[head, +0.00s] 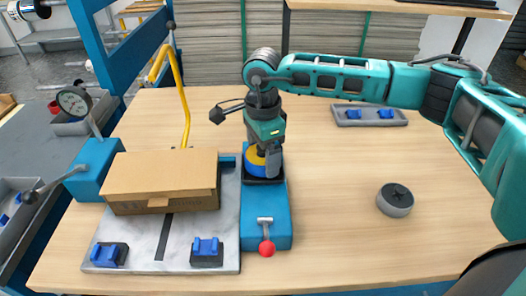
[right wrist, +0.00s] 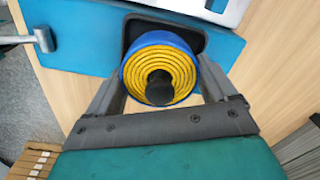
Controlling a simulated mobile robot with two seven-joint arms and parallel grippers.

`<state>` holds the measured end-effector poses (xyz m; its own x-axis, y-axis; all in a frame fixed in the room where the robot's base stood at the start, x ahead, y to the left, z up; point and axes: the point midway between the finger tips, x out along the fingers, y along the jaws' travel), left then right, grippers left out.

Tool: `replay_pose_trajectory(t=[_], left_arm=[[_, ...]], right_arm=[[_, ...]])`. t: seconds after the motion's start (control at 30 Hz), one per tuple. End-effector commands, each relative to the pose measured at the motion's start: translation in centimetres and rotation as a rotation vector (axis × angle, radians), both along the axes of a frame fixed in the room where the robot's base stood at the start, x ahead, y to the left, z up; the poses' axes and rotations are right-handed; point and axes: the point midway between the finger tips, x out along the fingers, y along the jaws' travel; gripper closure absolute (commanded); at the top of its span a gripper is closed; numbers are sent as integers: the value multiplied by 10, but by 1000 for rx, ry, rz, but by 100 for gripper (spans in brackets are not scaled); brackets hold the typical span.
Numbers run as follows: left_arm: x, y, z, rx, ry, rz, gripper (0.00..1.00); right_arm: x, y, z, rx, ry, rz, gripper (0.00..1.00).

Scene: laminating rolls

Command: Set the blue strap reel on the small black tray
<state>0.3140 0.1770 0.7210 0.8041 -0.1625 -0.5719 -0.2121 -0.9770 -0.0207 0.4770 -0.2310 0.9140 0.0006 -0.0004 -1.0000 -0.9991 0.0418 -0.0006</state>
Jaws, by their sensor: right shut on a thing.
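The blue strap reel (right wrist: 131,72) has a blue outer rim, a yellow wound face and a dark core. In the head view the reel (head: 252,161) shows low between the fingers. My right gripper (head: 264,158) points down and is shut on it; in the right wrist view the gripper (right wrist: 163,86) has a finger on each side. The small black tray (head: 263,182) lies on a blue base directly under the reel. In the right wrist view the tray (right wrist: 194,38) is partly hidden by the reel. I cannot tell whether reel and tray touch. My left gripper is not seen.
A cardboard box (head: 160,180) lies on a pale plate just left of the blue base (head: 266,212), which carries a red-knobbed lever (head: 266,247).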

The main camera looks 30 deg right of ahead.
Motion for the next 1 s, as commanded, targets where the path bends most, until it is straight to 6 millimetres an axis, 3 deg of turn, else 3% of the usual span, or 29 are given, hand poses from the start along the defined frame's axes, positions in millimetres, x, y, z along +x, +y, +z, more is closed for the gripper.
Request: replay_pose_trajectory(t=[0.57, 0.6, 0.7, 1.0], left_arm=[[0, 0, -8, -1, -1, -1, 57], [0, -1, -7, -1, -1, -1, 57], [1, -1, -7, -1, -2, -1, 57], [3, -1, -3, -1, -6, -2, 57]], right_arm=[[0, 0, -10, 1, -1, 0, 53], [0, 0, -9, 1, -1, 0, 13], [0, 0, -9, 1, -1, 0, 4], [0, 0, -7, 0, 0, 0, 4]])
